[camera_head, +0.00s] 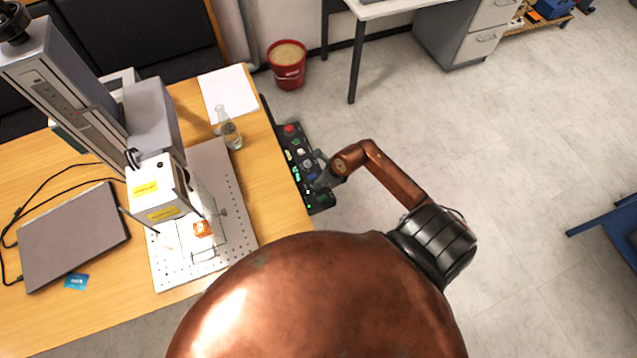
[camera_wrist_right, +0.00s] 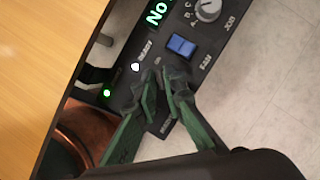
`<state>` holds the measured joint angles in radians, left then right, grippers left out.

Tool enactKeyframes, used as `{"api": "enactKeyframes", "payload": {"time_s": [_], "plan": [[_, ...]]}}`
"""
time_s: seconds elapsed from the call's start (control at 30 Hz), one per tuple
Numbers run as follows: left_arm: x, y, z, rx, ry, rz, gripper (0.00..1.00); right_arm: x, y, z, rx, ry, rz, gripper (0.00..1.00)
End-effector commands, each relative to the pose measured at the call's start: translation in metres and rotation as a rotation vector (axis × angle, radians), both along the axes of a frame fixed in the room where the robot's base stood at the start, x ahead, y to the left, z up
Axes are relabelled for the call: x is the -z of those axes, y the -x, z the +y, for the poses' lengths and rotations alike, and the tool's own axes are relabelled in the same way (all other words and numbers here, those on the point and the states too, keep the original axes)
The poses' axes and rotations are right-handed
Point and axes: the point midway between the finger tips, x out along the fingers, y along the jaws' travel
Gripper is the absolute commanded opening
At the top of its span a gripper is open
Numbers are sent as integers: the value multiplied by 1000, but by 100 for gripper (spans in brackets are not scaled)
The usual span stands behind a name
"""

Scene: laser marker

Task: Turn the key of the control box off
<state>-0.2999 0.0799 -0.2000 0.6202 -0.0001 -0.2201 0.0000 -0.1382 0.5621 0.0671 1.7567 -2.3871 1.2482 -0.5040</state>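The control box (camera_head: 297,165) is a long black panel with coloured buttons and lights along the right edge of the wooden table. It also shows close up in the right wrist view (camera_wrist_right: 222,42). My right gripper (camera_head: 318,178) is at the near part of its panel. In the wrist view its two dark fingertips (camera_wrist_right: 166,74) are close together over the panel, below the blue switch and beside a small printed label. The key is not clearly visible; the fingertips cover that spot, and I cannot tell whether they grip it. My left gripper is not in view.
Near the fingertips are a blue rocker switch (camera_wrist_right: 181,46), a grey knob (camera_wrist_right: 207,10) and a green-lit display (camera_wrist_right: 156,14). A glass bottle (camera_head: 230,130), the laser marker (camera_head: 155,185) and a closed laptop (camera_head: 72,235) are on the table. Floor right of the box is clear.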

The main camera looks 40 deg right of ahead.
Motion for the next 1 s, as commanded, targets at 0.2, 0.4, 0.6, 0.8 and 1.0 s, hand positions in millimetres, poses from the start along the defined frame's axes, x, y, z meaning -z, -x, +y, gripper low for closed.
{"api": "enactKeyframes", "payload": {"time_s": [0.2,0.4,0.6,0.8,1.0], "plan": [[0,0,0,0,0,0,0,0,0,0,0,0,0,0],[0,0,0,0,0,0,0,0,0,0,0,0,0,0],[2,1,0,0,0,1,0,0,0,-1,-17,1,1,0],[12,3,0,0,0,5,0,2,-1,-2,-97,3,2,0],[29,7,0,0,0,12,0,4,-1,-4,-246,6,4,0]]}}
